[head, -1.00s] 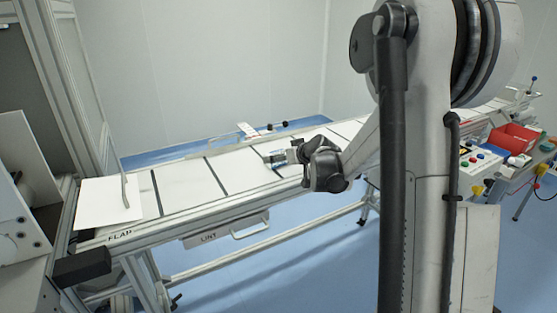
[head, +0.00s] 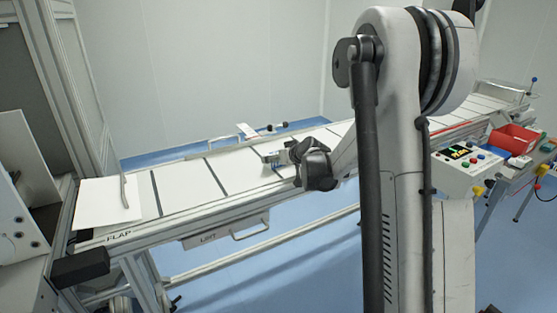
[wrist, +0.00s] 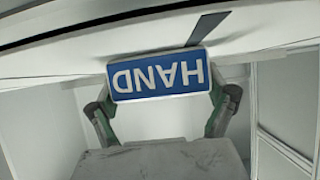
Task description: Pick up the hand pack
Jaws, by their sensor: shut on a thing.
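The hand pack (wrist: 160,78) is a blue block with a white rim and the word HAND, upside down in the wrist view. It sits between the two fingers of my gripper (wrist: 163,96), which is shut on it from both sides. In the head view my gripper (head: 276,156) is over the white conveyor, with the pack small and pale at its tip. The white belt surface is right behind the pack in the wrist view. I cannot tell whether the pack touches the belt.
The white conveyor (head: 180,184) with dark cross strips runs from lower left to upper right. A white sheet (head: 105,203) lies at its left end. A control box (head: 462,170) with buttons and a red bin (head: 514,139) stand at the right.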

